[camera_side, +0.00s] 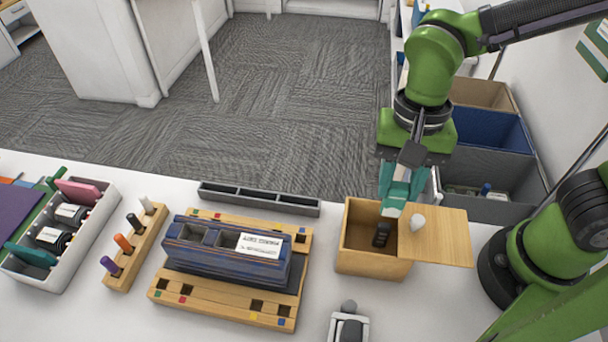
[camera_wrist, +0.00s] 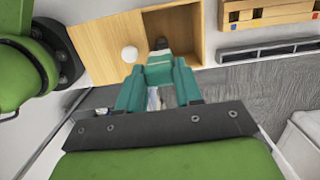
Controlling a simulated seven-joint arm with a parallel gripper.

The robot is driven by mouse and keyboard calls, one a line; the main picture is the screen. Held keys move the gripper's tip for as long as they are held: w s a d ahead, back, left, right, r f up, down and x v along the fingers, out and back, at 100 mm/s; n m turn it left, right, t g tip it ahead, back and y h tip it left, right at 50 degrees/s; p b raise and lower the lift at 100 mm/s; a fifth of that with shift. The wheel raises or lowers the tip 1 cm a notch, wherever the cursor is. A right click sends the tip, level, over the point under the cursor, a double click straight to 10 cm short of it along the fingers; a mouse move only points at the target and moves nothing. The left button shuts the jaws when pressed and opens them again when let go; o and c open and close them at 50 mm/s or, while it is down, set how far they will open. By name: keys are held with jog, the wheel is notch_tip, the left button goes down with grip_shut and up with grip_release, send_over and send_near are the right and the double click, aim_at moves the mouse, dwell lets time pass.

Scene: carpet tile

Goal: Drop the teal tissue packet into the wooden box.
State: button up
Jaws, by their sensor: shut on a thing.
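The wooden box (camera_side: 368,265) stands at the right of the table, its lid (camera_side: 447,240) off to the right side and its left part open. My gripper (camera_side: 400,195) is above the opening, near the lid's white knob (camera_side: 417,222). My gripper's fingers are teal and shut on a teal piece, taken to be the tissue packet (camera_wrist: 159,72); packet and fingers are hard to tell apart. In the wrist view the open box (camera_wrist: 178,22) lies just beyond the fingertips. A small dark object (camera_side: 381,235) is inside the box.
A wooden board with a blue block (camera_side: 225,250) stands left of the box, and a grey tray (camera_side: 258,198) behind it. A pen stand (camera_side: 135,245) and a white organizer (camera_side: 95,235) are further left. A grey-and-white item (camera_side: 348,325) lies in front of the box.

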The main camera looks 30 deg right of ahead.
jog(key=o, duration=1.1)
jog(key=shift+r, duration=0.1)
notch_tip(320, 180, up, 17)
jog(key=w+d, duration=0.1)
jog(key=shift+w+d+f, duration=0.2)
